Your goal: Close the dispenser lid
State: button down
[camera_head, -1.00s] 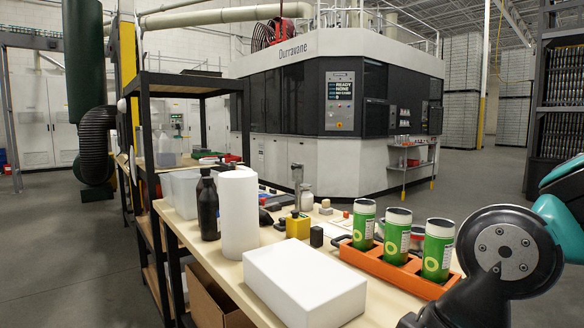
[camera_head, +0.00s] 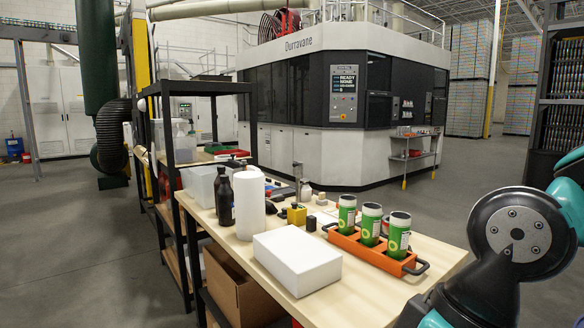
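I cannot make out a part that is clearly the dispenser lid. A plain white box (camera_head: 297,262) lies closed-looking on the near part of the table (camera_head: 360,295). A white upright cylinder (camera_head: 249,207) stands behind it to the left. Three green-and-white canisters (camera_head: 371,226) stand upright in an orange tray (camera_head: 372,254) with dark handles, to the right of the box. Their round tops look greyish; whether they are open is too small to tell. My arm is at the lower right, apart from these things. My gripper is out of view.
A dark bottle (camera_head: 225,202) and a yellow block (camera_head: 297,215) stand on the table. A black shelf frame (camera_head: 192,88) rises at its left end, with a cardboard box (camera_head: 240,285) below. A large printing machine (camera_head: 330,125) stands behind. Grey floor is open at left and right.

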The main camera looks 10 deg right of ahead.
aim_at(297, 166)
jog(key=u, duration=0.7)
jog(key=i, duration=0.75)
jog(key=u, duration=0.8)
jog(key=i, duration=2.15)
jog(key=z, duration=0.85)
